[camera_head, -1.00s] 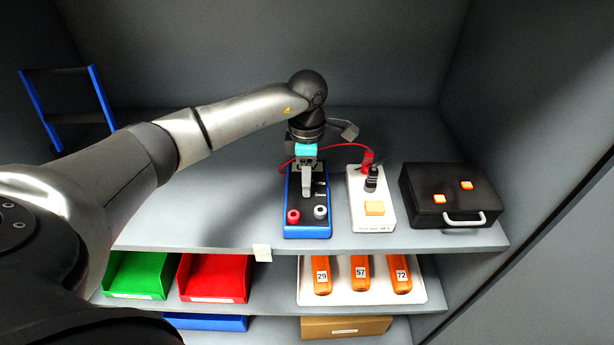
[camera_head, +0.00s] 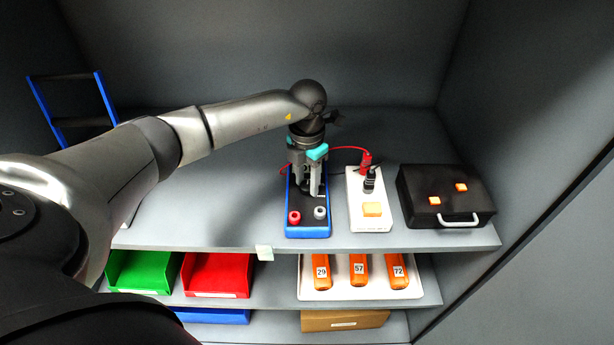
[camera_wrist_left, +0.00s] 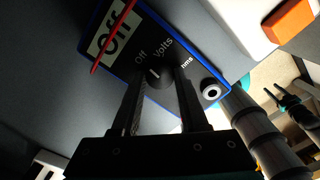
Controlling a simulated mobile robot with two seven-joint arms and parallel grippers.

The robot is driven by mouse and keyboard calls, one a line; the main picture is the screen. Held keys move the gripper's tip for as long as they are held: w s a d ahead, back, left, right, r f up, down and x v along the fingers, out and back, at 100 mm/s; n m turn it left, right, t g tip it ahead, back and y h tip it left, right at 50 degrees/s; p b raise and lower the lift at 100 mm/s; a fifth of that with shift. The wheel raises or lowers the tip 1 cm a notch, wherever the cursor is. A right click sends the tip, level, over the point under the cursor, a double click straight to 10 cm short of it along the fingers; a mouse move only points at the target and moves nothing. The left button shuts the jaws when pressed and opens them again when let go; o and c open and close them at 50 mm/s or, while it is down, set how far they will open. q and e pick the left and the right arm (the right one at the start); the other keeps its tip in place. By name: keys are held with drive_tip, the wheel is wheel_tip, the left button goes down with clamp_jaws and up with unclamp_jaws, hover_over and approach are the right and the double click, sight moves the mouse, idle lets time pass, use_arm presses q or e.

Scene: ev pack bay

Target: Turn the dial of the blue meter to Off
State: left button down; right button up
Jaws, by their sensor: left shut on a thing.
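The blue meter (camera_head: 306,231) lies on the upper shelf, with a black face and a red and a grey socket at its near end. My left gripper (camera_head: 308,190) points down over it. In the left wrist view its fingers are shut on the black dial (camera_wrist_left: 158,77), one on each side. The dial has a white mark; printed labels around it read Off, Volts and a partly hidden "hms". The meter's pale display (camera_wrist_left: 110,38) reads Off. The fingers cover part of the dial, so I cannot tell exactly where its mark points. My right gripper is not in view.
A white power strip (camera_head: 357,212) with plugs and an orange switch stands close right of the meter, and a black case (camera_head: 445,200) beyond it. A red cable (camera_head: 345,148) runs behind the meter. Bins and orange tools lie below.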

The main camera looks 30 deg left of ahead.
sight(308, 185)
use_arm(q)
drive_tip(key=shift+n, duration=0.5)
drive_tip(key=shift+c, duration=2.1)
unclamp_jaws()
wheel_tip(308, 185, up, 15)
drive_tip(key=p, duration=0.1)
drive_tip(key=shift+r+p, duration=0.15)
drive_tip(key=shift+p, duration=0.15)
drive_tip(key=shift+d, duration=0.1)
